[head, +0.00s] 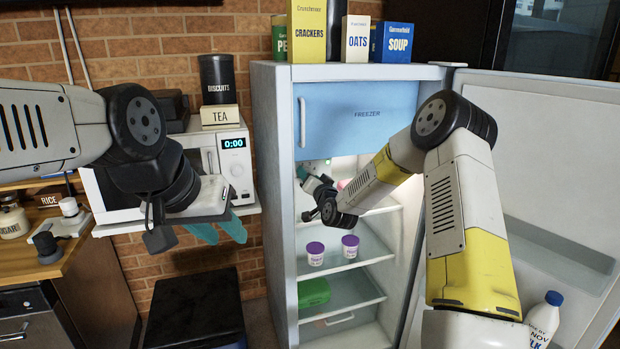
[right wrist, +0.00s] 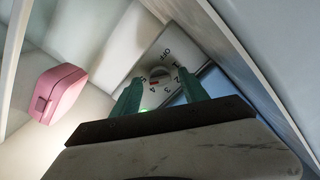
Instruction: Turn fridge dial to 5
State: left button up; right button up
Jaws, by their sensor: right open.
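The fridge (head: 273,170) stands with its door (head: 560,190) open to the right. In the right wrist view the round fridge dial (right wrist: 159,74) is on a pale panel marked OFF and 1 to 5. A small red mark on the dial appears to point near 4. My right gripper (head: 308,177) reaches inside the fridge, below the freezer door (head: 365,112). Its two green fingers, also in the right wrist view (right wrist: 160,96), are open, one each side of the dial in the picture; contact cannot be told. My left gripper (head: 219,230) hangs open and empty in front of the microwave (head: 233,165).
A pink box (right wrist: 57,93) is near the dial inside the fridge. Two purple-lidded tubs (head: 316,255) and a green box (head: 313,292) are on lower shelves. A milk bottle (head: 542,320) is by the door. Food boxes such as the crackers (head: 307,28) stand on top.

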jog(key=v, duration=0.8)
